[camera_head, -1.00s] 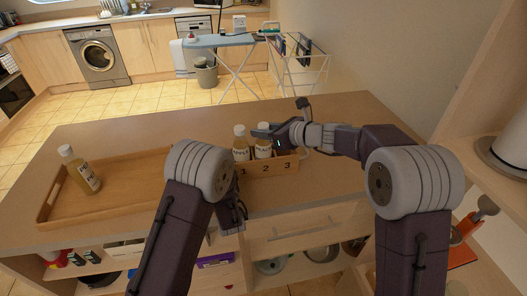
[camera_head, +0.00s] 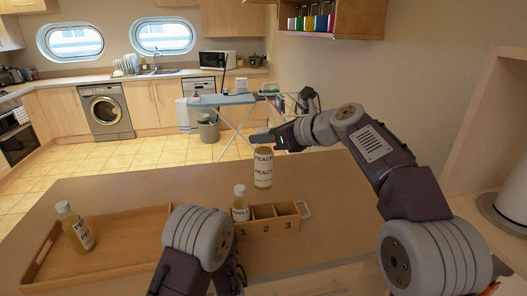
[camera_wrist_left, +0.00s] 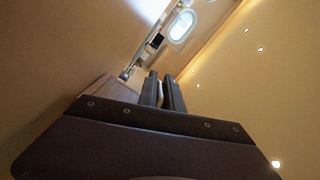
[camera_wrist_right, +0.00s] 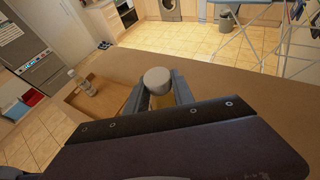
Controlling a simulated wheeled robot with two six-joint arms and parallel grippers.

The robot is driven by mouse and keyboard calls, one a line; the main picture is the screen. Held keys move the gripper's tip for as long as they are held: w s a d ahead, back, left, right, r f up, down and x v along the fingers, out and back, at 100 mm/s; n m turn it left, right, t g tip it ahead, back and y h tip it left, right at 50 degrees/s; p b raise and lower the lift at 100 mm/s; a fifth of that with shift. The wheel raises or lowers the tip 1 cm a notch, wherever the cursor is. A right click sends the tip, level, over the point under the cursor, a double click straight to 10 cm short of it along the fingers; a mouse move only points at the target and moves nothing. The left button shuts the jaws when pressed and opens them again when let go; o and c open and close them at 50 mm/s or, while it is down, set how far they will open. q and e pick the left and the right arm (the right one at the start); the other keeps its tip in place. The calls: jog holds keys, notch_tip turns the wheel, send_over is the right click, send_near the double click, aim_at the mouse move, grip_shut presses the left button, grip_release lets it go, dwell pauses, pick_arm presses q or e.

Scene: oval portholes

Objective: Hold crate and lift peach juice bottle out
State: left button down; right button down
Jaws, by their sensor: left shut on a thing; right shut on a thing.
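The peach juice bottle (camera_head: 263,172), with a label reading PEACH, hangs upright in the air above the wooden crate (camera_head: 270,228). My right gripper (camera_head: 264,141) is shut on its top; the pale cap (camera_wrist_right: 157,78) shows between the fingers in the right wrist view. The crate has compartments numbered 1, 2 and 3. Another bottle (camera_head: 240,207) stands in compartment 1; 2 and 3 look empty. My left gripper (camera_wrist_left: 162,92) is shut on the crate's near left end, a pale sliver showing between its fingers. My left arm hides that grip in the head view.
The crate's right handle (camera_head: 306,209) is free. The counter behind the crate (camera_head: 185,187) is clear.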

pick_arm(q)
jog(key=shift+f, duration=0.15)
pick_arm(e)
jog(key=shift+r, duration=0.15)
pick_arm(q)
jog(key=c, duration=1.7)
grip_release()
jog(key=shift+c, duration=0.2)
jog(key=o, duration=0.3)
jog(key=shift+w, duration=0.1)
pick_arm(e)
jog(key=shift+w, duration=0.15)
pick_arm(q)
jog(key=shift+o, duration=0.2)
jog(key=v, duration=0.7)
jog(key=shift+s+d, duration=0.1)
jog(key=shift+s, duration=0.1)
